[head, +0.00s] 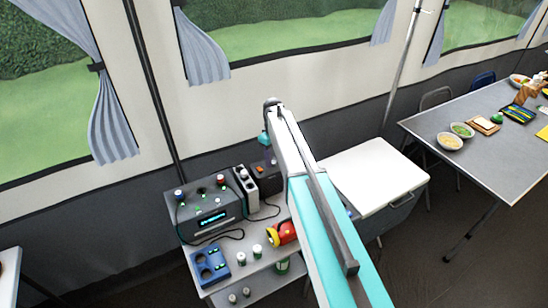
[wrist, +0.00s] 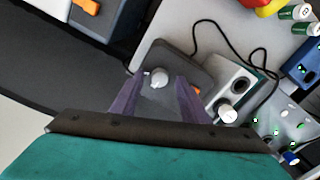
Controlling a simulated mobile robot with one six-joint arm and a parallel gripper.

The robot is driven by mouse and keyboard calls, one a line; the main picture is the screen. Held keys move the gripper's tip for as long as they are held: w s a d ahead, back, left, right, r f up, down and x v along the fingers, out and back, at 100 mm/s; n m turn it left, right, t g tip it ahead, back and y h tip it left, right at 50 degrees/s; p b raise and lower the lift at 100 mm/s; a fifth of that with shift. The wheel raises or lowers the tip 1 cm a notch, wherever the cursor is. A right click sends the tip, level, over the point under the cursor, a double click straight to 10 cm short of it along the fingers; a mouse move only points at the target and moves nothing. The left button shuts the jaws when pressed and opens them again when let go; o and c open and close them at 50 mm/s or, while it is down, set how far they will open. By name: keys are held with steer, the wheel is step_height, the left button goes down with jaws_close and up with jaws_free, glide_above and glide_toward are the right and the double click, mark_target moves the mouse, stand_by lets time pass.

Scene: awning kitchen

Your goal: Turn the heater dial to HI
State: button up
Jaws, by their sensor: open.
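The heater looks to be the small dark grey box (head: 266,181) on the table by the tent wall, partly behind my arm in the head view. In the wrist view, the dark box (wrist: 181,67) carries a round pale dial (wrist: 158,78) and an orange part (wrist: 196,89). My gripper (wrist: 154,82) is open, with its two purple fingers on either side of the dial and a gap to each. I cannot tell whether the fingertips reach the dial's depth. No dial marking or HI label is legible. In the head view, my gripper (head: 268,152) is small above the box.
Left of the heater stand a grey box with two white knobs (head: 246,186) and a dark power unit with a lit display (head: 208,205). A black cable, a red and yellow object (head: 282,233) and small jars lie in front. A white-lidded cooler (head: 375,175) stands to the right.

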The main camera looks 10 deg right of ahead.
steer(key=shift+f, duration=0.3)
jaws_close()
